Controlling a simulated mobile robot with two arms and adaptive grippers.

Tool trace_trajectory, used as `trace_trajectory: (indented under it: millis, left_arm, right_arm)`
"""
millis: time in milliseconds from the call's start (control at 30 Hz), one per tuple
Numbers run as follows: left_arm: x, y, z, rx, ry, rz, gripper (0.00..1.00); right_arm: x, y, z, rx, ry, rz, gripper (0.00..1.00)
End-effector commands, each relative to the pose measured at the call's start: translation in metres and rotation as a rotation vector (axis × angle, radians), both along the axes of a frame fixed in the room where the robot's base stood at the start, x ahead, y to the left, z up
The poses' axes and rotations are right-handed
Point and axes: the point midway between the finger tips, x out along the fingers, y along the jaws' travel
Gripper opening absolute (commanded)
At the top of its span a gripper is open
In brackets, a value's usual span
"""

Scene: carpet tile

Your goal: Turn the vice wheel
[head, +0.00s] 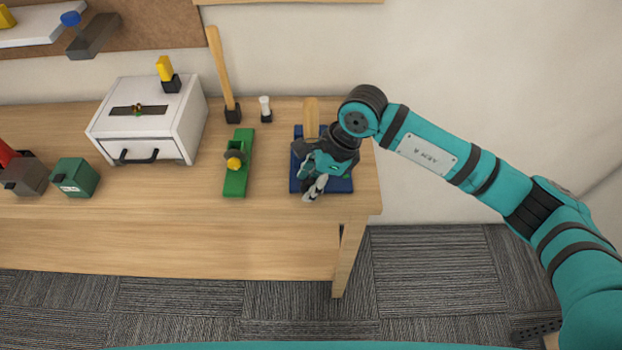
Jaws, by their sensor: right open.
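My right gripper (314,187) is open over the blue base (344,185) at the right end of the table. Its fingers point down toward the front of that base. An upright light wooden piece (311,115) stands at the back of the base, behind the gripper. The blue base looks like the vice, but I cannot make out its wheel; the gripper and wrist cover the middle of the base. I cannot tell whether the fingers touch anything. My left gripper is not in view.
Left of the base on the wooden table (180,235) are a green plate with a yellow knob (235,180), a small white-topped peg (265,108), a tall wooden handle (222,75), a white drawer box (150,120) and a green box (75,177). The table's front strip is clear.

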Motion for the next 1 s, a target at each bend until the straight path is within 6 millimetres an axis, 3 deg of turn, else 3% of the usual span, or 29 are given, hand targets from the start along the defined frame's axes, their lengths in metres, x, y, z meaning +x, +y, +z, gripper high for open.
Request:
trace_trajectory:
  millis: [167,467,1000]
  left_arm:
    - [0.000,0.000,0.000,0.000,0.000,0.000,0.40]
    - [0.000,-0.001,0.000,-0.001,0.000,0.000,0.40]
    - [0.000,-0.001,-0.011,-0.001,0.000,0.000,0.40]
  right_arm:
    - [0.000,0.000,0.000,0.000,0.000,0.000,0.38]
    - [0.000,0.000,0.000,0.000,0.001,0.000,0.00]
    - [0.001,0.003,0.000,-0.121,-0.005,0.003,0.00]
